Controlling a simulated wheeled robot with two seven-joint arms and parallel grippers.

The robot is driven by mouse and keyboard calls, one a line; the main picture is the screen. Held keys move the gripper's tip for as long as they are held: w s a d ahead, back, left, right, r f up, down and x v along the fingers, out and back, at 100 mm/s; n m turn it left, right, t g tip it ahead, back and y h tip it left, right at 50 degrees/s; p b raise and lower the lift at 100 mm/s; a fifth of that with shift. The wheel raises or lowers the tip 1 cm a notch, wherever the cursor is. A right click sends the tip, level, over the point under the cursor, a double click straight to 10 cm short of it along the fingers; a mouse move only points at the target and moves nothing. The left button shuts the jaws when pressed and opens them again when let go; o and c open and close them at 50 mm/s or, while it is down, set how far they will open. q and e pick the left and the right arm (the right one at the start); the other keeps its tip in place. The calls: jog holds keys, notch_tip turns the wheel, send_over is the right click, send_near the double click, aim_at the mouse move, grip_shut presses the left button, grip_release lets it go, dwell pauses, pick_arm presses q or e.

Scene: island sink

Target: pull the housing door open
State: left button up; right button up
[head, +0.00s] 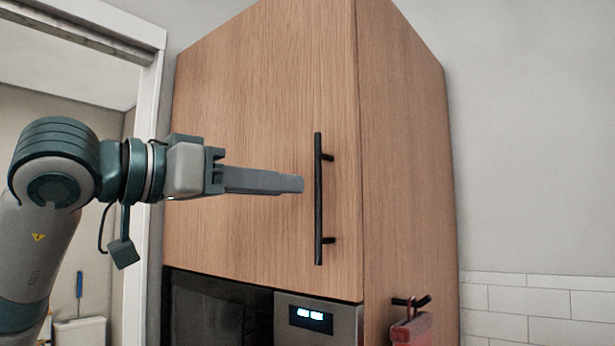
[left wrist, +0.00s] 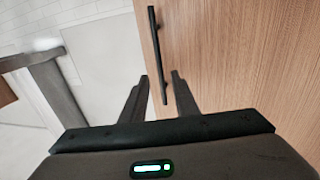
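The housing door (head: 245,110) is a wood-grain panel on a tall cabinet, and it looks closed. A long black bar handle (head: 318,198) stands upright near its right edge. My left gripper (head: 302,185) is level with the middle of the handle, just left of it in the head view. In the left wrist view, the two fingers of my left gripper (left wrist: 160,76) are apart, and the handle (left wrist: 157,50) shows between and beyond the fingertips. The door (left wrist: 240,50) fills the right side there. I cannot tell whether the fingers touch the handle. My right gripper is not in view.
A built-in oven or microwave (head: 318,318) with a lit display sits below the door. A red cloth (head: 412,330) hangs from a hook on the cabinet's side. A white door frame (head: 150,90) stands at the left, behind my arm.

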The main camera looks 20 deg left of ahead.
aim_at(307, 188)
pick_arm(q)
jog(key=p+x, duration=0.2)
jog(key=x, duration=0.4)
jog(key=shift+d, duration=0.1)
jog(key=shift+c, duration=0.4)
grip_shut()
